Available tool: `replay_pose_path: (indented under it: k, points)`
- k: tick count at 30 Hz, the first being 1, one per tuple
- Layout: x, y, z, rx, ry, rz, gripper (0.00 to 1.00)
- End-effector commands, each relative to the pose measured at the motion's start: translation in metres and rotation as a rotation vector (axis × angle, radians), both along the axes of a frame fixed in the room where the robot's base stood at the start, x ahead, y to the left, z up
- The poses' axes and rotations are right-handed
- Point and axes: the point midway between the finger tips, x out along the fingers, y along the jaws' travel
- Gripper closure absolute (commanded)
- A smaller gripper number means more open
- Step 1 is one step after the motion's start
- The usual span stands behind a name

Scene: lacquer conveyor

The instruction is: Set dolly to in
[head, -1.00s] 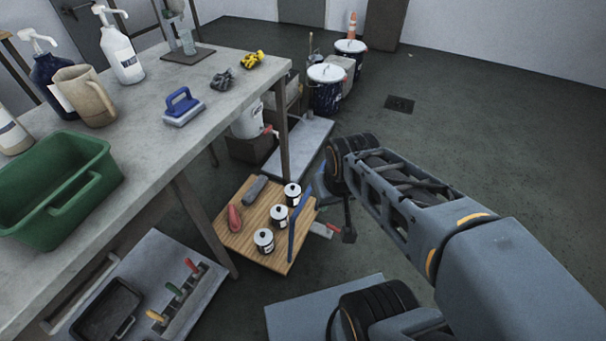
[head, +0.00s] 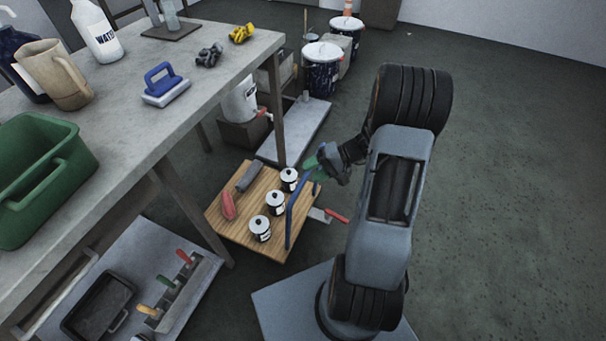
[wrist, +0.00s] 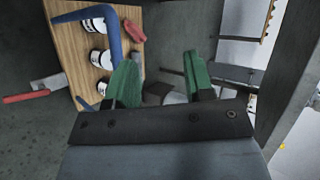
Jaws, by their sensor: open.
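The dolly is a low wooden platform (head: 240,237) on the floor, partly beside and under the workbench's near side. A blue bar handle (head: 290,222) stands along its right edge. My gripper (head: 318,165), with green fingertips, is at the far end of the handle in the head view. In the wrist view my gripper (wrist: 162,78) is open with nothing between its fingers. The blue handle (wrist: 112,32) lies just left of the left finger; contact is unclear.
A red-handled trowel (head: 330,215) shows at the dolly's right. Floor to the right is clear.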

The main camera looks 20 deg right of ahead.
Motion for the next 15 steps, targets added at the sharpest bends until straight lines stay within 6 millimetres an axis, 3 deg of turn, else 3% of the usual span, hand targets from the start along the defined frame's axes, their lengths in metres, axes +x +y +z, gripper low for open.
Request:
replay_pose_path:
  k: [1,6,12,15]
  points:
    - [0.005,-0.016,-0.024,0.063,-0.027,-0.071,0.52]
    - [0.018,-0.062,-0.071,0.190,-0.161,-0.278,0.52]
    - [0.019,-0.096,-0.106,0.235,-0.263,-0.436,0.52]
    - [0.021,-0.102,-0.114,0.242,-0.287,-0.472,0.52]
